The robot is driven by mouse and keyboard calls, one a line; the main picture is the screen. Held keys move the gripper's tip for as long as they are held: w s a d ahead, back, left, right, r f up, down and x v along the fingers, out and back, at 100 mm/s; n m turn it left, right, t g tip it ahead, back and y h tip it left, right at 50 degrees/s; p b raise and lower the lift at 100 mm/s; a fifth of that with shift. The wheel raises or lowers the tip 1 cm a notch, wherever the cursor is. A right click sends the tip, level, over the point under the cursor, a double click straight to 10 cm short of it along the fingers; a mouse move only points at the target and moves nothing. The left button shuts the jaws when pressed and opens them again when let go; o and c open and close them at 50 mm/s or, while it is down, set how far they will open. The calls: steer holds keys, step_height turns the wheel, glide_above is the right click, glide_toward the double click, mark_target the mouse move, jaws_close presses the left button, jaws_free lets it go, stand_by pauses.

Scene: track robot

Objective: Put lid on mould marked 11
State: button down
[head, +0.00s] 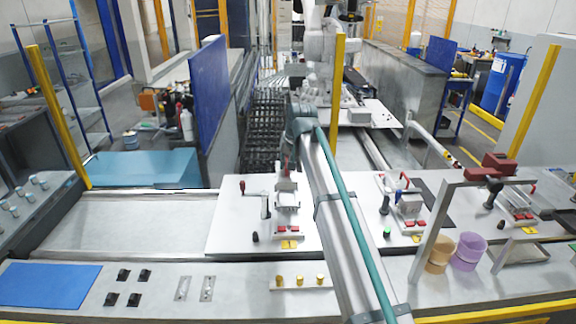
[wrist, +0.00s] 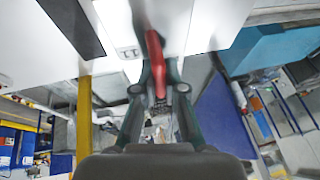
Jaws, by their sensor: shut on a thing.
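In the wrist view my gripper (wrist: 158,85) has its two dark fingers closed around a red handle (wrist: 155,62). What the handle belongs to is blurred, so I cannot tell whether it is a lid. In the head view my grey arm link runs up the middle and the gripper is hard to make out. A mould station (head: 287,199) with red pads and a yellow plate stands left of the arm link. A second mould station (head: 409,204) stands right of it, and a third (head: 516,206) farther right. The marks on the yellow plates are too small to read.
A red-knobbed lever (head: 242,187) stands on the white plate by the left station. An orange cup (head: 440,254) and a purple cup (head: 468,251) stand at the front right, near a grey frame (head: 432,232). The bench at left is bare, with a blue mat (head: 48,285) in front.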

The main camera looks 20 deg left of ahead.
steer(key=shift+w+d+f+b, duration=0.1)
steer(key=shift+f+b, duration=0.25)
steer(key=shift+f, duration=0.3)
steer(key=shift+f+b, duration=0.7)
steer(key=shift+f, duration=0.95)
steer(key=shift+f, duration=1)
stand_by(0.6)
steer(key=c, duration=1.2)
jaws_free()
